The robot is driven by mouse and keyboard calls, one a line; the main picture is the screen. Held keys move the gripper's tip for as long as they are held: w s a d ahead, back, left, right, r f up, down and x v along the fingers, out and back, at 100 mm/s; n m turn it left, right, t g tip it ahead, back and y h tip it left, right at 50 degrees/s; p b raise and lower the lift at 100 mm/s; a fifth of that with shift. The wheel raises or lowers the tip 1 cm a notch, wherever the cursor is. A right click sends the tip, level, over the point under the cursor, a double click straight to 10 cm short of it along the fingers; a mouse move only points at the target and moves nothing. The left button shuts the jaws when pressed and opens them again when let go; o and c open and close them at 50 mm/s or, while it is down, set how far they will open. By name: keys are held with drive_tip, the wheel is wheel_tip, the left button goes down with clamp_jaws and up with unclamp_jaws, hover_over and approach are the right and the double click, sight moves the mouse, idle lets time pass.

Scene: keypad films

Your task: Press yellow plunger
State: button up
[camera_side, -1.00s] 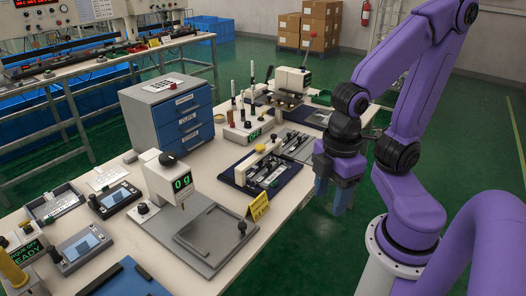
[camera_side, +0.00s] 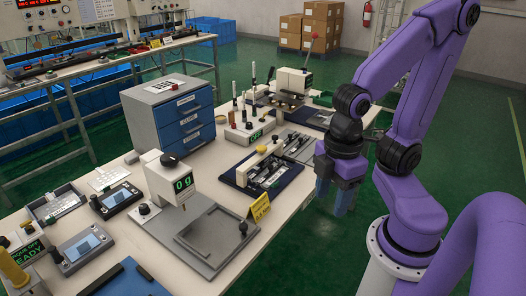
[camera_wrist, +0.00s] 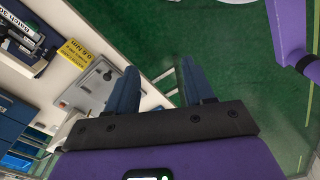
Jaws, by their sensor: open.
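A yellow cylindrical plunger (camera_side: 12,268) stands at the near left corner of the bench, partly cut off by the picture edge, beside a box with a green READY display (camera_side: 25,254). A smaller yellow knob (camera_side: 261,149) sits on a dark fixture (camera_side: 284,181) nearer the middle. I cannot tell for sure which one the task names. My gripper (camera_side: 334,205) hangs over the floor just off the bench's right edge, fingers down, far from the cylinder and right of the fixture. In the wrist view my gripper (camera_wrist: 160,82) is open with nothing between its fingers.
A scale (camera_side: 162,181) reading 0 g with a flat plate (camera_side: 212,238) and a yellow sign (camera_side: 259,207) lie along the bench (camera_side: 204,155). A blue drawer cabinet (camera_side: 183,131) stands behind. A press with a red-knobbed lever (camera_side: 311,36) is farther back.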

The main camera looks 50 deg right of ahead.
drive_tip(key=c, duration=0.6)
drive_tip(key=shift+w+m, duration=0.15)
drive_tip(key=shift+m, duration=0.15)
clamp_jaws()
drive_tip(key=w+d+f+m+y, duration=0.1)
drive_tip(key=w+d+m+y, duration=0.15)
drive_tip(key=w+m, duration=0.8)
drive_tip(key=w+d+m+y, duration=0.2)
drive_tip(key=w+d+m, duration=0.35)
drive_tip(key=m, duration=0.75)
drive_tip(key=w+d+f+m+t, duration=0.1)
drive_tip(key=w+d+m+t, duration=0.2)
drive_tip(key=d+m, duration=0.6)
drive_tip(key=w+d+m+t+h, duration=0.1)
drive_tip(key=w+d+m+t, duration=0.2)
drive_tip(key=d+m, duration=0.7)
drive_tip(key=w+d, duration=0.2)
drive_tip(key=d, duration=0.2)
drive_tip(key=shift+w+d+f+t, duration=0.2)
drive_tip(key=shift+f+t, duration=0.15)
drive_tip(key=shift+t, duration=0.05)
